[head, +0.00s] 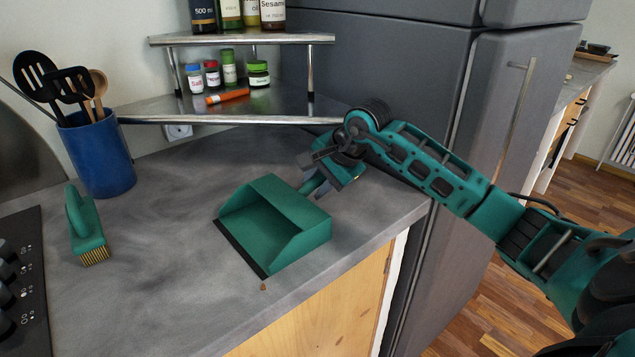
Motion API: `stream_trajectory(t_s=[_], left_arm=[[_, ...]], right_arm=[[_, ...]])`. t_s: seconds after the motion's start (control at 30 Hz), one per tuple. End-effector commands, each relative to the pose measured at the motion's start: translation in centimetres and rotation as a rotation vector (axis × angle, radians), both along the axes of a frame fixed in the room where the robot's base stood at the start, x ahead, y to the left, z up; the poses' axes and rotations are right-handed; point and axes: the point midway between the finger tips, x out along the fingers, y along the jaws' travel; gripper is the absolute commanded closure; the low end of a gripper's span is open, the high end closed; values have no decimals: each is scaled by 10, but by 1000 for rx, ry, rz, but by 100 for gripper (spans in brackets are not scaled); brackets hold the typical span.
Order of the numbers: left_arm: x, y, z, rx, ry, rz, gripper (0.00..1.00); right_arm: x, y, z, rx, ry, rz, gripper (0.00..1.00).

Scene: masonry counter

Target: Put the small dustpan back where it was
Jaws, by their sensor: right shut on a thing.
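The small green dustpan (287,216) is on or just above the grey counter, near its front edge. Its dark lip faces the lower left and its handle points to the upper right. My right gripper (322,180) is shut on the dustpan's handle, and the wrist partly hides the grip. I cannot tell whether the pan touches the counter. My left gripper is not in view.
A green hand brush (86,228) stands at left, near the blue utensil crock (97,155). A metal corner shelf (240,107) holds jars and bottles behind. A small brown crumb (263,287) lies near the counter's front edge. A grey fridge (395,75) borders the right.

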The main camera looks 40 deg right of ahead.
Motion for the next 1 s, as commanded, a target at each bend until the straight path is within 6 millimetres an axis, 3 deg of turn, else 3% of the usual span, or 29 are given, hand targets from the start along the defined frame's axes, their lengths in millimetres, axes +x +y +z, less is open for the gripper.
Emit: stream_trajectory(t_s=[0.13,0.17,0.4,0.77,1.0], left_arm=[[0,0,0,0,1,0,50],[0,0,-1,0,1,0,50],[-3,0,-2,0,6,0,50],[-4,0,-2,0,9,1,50],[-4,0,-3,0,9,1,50]], right_arm=[[0,0,1,-1,0,-1,100],[0,0,0,-1,2,-1,68],[0,0,0,-1,2,-1,45],[-4,-2,7,-3,0,-1,43],[-27,-9,44,-6,-2,-1,43]])
